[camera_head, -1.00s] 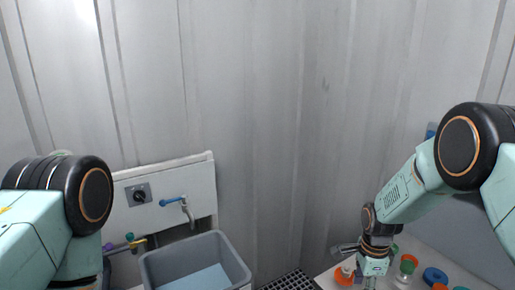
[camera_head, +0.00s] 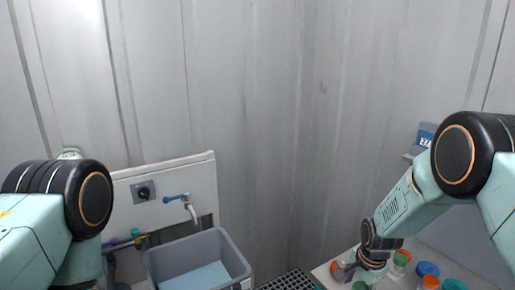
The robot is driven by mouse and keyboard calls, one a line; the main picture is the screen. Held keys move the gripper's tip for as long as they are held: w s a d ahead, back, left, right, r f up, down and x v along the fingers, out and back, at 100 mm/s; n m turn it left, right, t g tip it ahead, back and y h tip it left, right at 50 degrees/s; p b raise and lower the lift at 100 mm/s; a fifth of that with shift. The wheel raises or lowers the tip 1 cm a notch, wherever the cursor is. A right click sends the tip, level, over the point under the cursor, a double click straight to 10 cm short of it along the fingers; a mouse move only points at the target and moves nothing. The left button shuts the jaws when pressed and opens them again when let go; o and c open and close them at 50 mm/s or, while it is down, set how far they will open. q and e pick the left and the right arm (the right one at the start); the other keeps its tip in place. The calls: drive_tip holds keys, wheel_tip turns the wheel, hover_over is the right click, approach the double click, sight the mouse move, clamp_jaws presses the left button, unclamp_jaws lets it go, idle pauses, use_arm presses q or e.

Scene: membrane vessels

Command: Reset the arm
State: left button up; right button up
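My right arm comes in from the right and bends down to the light table (camera_head: 323,275) at the lower right. Its wrist is over the table's left part, and its gripper is hidden below the wrist and the picture's edge. My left arm shows only its upper joint and a link at the left edge. Its gripper is out of view.
Orange, green and blue round pieces, such as a blue one (camera_head: 428,269) and an orange one (camera_head: 430,282), lie on the table. A grey basin (camera_head: 236,262) stands below a blue-handled tap (camera_head: 188,205) on a white panel (camera_head: 200,170). A black grating (camera_head: 288,281) lies between.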

drive_tip(key=s+a+f+n+b, duration=0.1)
drive_tip(key=s+f+n+b, duration=0.3)
drive_tip(key=s+f, duration=0.5)
drive_tip(key=s+a+f+n+g+b, duration=0.1)
drive_tip(key=s+f+n+b, duration=0.4)
drive_tip(key=s, duration=1.1)
drive_tip(key=s+a+f+n+g+b, duration=0.1)
drive_tip(key=s+f+n+b, duration=0.3)
drive_tip(key=s+f+b, duration=0.7)
drive_tip(key=s+f, duration=0.1)
drive_tip(key=s, duration=0.1)
drive_tip(key=shift+s+a+f, duration=0.2)
drive_tip(key=shift+s+f, duration=0.1)
